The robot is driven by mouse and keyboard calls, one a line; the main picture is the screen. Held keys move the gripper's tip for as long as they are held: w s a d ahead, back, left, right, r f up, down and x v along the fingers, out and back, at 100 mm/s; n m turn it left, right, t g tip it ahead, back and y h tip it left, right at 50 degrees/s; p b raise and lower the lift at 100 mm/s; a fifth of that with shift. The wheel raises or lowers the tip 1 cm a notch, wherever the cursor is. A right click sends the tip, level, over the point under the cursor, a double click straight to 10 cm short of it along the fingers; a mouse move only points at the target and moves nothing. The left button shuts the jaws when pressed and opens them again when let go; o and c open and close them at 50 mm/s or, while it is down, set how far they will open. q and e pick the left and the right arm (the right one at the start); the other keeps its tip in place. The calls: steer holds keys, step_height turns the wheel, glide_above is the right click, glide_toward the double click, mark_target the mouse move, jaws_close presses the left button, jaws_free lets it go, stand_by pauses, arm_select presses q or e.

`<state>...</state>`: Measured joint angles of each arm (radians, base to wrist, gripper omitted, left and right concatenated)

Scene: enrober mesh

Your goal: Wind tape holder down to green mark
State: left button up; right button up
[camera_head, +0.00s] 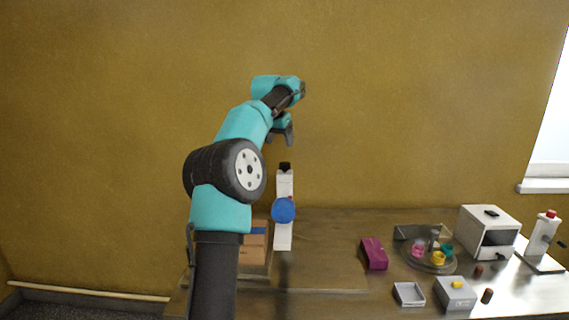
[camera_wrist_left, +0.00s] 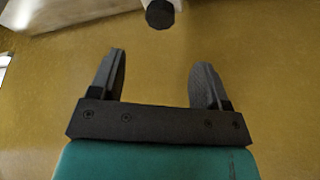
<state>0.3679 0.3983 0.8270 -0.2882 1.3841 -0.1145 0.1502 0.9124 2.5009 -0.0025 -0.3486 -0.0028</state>
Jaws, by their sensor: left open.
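A white upright post (camera_head: 285,185) stands at the back of the table, with a black knob (camera_head: 285,166) on top and a blue disc (camera_head: 284,210) on its front. I cannot tell for certain which part is the tape holder, and no green mark is distinguishable on the post. My left gripper (camera_head: 280,141) is open and empty, above the post and apart from the black knob. In the left wrist view, the open fingers (camera_wrist_left: 159,66) have nothing between them, and the black knob (camera_wrist_left: 160,14) shows beyond their tips. My right gripper is not in view.
A brown box (camera_head: 253,249) stands left of the post, partly behind my arm. To the right are a magenta block (camera_head: 374,253), a round tray (camera_head: 411,262) with small coloured pots, a white cabinet (camera_head: 485,238), and a red-topped white device (camera_head: 541,240). The table between post and magenta block is clear.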

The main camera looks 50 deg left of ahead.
mark_target(285, 163)
arm_select(q)
steer(key=x, duration=1)
steer(key=shift+f, duration=0.25)
steer(key=c, duration=0.9)
steer(key=shift+m+h, duration=0.7)
steer(key=shift+m, duration=1)
steer(key=o, duration=0.9)
